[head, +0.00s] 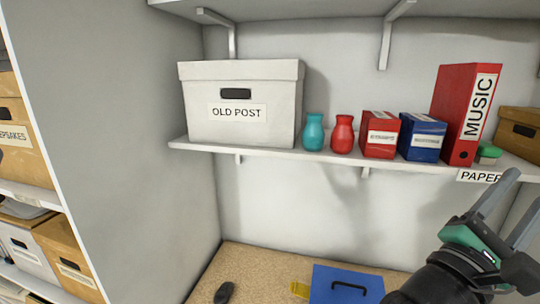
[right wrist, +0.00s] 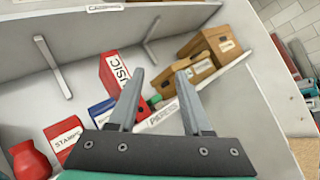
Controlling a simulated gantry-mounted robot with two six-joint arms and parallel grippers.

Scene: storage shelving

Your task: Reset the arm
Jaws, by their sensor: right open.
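My right gripper (head: 526,190) is at the lower right of the head view, in front of the shelf. Its two grey fingers point up and to the right and stand apart. In the right wrist view the same gripper (right wrist: 161,74) is open, with nothing between its fingers. Behind the fingers are a red MUSIC binder (right wrist: 115,75) and brown boxes (right wrist: 210,45) on the shelf. The gripper appears clear of them. My left gripper is in neither view.
The shelf (head: 310,155) holds a white OLD POST box (head: 240,130), a teal vase (head: 314,132), a red vase (head: 342,134), a red box (head: 380,135), a blue box (head: 422,137) and a green object (head: 489,151). Below lie a blue case (head: 345,284) and a dark object (head: 224,292).

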